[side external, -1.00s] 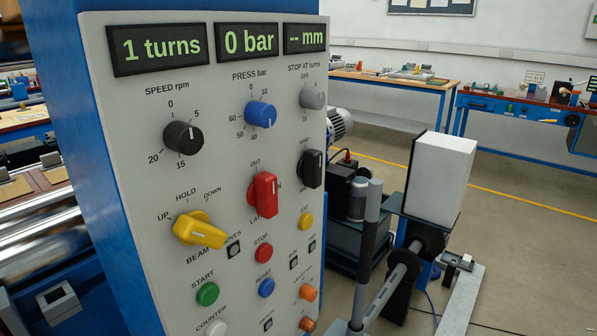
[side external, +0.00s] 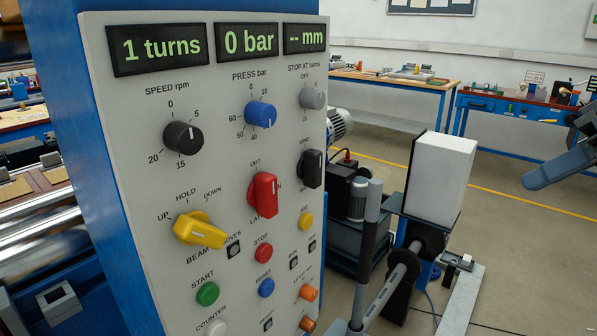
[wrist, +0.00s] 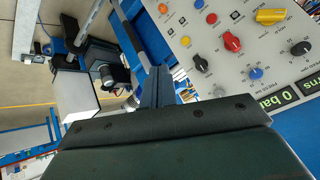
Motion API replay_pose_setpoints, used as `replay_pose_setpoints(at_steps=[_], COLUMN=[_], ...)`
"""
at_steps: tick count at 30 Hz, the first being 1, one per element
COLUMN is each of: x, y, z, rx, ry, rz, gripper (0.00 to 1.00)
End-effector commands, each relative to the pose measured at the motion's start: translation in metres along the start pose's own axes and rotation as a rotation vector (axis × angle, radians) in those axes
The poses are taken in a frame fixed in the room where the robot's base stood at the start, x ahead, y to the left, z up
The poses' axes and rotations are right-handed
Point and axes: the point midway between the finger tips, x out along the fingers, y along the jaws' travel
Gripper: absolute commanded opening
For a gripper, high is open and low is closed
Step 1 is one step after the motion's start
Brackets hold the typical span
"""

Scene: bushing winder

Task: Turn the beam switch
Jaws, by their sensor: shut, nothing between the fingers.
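The beam switch (side external: 200,232) is a yellow lever knob low on the left of the grey panel. Marks UP, HOLD and DOWN are around its upper side, and its long end with a white line points to the lower right. It also shows at the top right of the wrist view (wrist: 270,16). My gripper (side external: 528,184) enters at the right edge of the side external view, well apart from the panel. In the wrist view my gripper's fingers (wrist: 157,72) are together and empty, beside the panel.
The panel (side external: 222,190) carries a red lever knob (side external: 264,194), a black speed knob (side external: 183,137), a blue press knob (side external: 260,114) and several buttons. Its displays read 1 turns, 0 bar and -- mm. A white box (side external: 440,175) on a machine stands right of the panel.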

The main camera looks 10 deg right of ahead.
Motion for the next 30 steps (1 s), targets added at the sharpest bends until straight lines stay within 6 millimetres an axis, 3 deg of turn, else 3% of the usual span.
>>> replay_pose_setpoints(at_steps=[6, 15, 24, 30], x=[0.039, 0.092, 0.139, 0.152], y=[-0.048, -0.117, -0.179, -0.198], z=[-0.043, -0.078, -0.087, -0.086], rx=[-0.008, -0.006, 0.006, 0.011], ry=[-0.005, -0.042, -0.110, -0.138], rz=[-0.148, -0.356, -0.544, -0.602], gripper=[0.00, 0.00, 0.00, 0.00])
